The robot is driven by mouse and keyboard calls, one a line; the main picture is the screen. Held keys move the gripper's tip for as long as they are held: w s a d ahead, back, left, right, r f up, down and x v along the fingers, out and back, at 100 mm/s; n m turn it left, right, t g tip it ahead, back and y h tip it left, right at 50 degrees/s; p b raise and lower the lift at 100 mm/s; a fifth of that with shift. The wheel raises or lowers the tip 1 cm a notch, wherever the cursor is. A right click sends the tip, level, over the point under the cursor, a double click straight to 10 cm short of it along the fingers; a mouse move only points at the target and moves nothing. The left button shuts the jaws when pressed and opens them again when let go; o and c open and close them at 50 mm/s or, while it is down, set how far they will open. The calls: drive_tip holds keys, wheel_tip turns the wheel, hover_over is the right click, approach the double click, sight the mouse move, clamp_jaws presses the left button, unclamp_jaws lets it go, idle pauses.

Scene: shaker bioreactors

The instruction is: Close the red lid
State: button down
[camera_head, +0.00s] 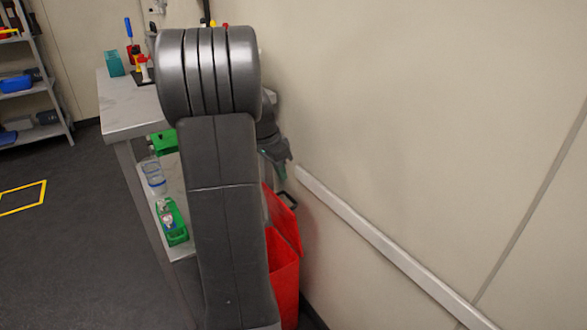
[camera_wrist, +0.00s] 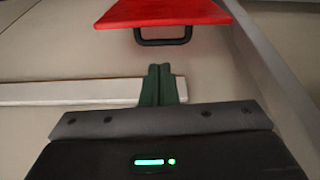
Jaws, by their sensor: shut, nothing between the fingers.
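The red lid (camera_head: 282,217) stands raised, tilted up on the red bin (camera_head: 284,280) beside the wall. In the wrist view the red lid (camera_wrist: 165,12) shows at the top, with its dark handle (camera_wrist: 163,36) along its edge. The handle (camera_head: 284,199) also shows at the lid's top in the head view. My gripper (camera_wrist: 161,68) is shut and empty, its green fingers together just below the handle in the wrist picture, with a visible gap between. In the head view my gripper (camera_head: 284,172) is near the wall above the lid. My arm hides part of the bin.
A white rail (camera_head: 390,249) runs along the wall right of the bin. A table (camera_head: 128,105) with small items stands left of my arm, with green racks (camera_head: 173,222) on its lower shelf. Grey shelving (camera_head: 40,90) is at the far left.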

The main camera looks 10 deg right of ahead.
drive_tip(key=w+d+f+b, duration=0.3)
drive_tip(key=f, duration=0.6)
drive_tip(key=shift+w+d+m+b, duration=0.2)
drive_tip(key=shift+d+m+b, duration=0.1)
drive_tip(key=shift+d+b, duration=0.1)
drive_tip(key=shift+a, duration=0.15)
